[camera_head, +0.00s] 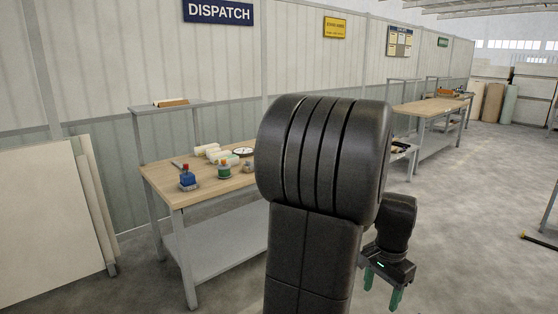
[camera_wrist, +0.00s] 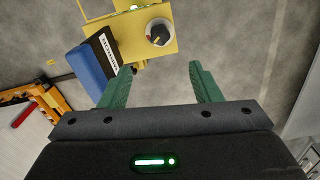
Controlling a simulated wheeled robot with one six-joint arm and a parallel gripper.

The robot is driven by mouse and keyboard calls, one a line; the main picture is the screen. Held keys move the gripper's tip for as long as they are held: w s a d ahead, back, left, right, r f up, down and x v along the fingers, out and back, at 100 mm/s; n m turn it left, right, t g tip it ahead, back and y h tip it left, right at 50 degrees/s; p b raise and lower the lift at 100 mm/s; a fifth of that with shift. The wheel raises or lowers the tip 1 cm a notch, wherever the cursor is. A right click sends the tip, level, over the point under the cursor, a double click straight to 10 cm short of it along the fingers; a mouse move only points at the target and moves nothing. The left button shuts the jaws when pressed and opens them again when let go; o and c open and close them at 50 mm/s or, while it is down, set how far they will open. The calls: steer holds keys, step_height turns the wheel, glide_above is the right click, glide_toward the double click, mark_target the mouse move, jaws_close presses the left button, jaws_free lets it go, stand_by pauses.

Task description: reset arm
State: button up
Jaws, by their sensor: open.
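My gripper (camera_head: 382,290) hangs low at the right of my dark arm in the head view, its two green fingers pointing down. In the wrist view my gripper (camera_wrist: 160,70) has its fingers spread wide, with nothing between them. My arm is bent, and its thick dark joint fills the middle of the head view, hiding part of the room behind it.
A wooden-topped workbench (camera_head: 160,182) with a blue bottle (camera_head: 187,178) and other small items stands left. Another bench (camera_head: 433,106) stands back right. Grey floor is open on the right. The wrist view shows a yellow box (camera_wrist: 130,45) with a dial and an orange frame (camera_wrist: 45,100).

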steer(key=shift+f, duration=1.45)
steer(key=shift+a+r, duration=0.1)
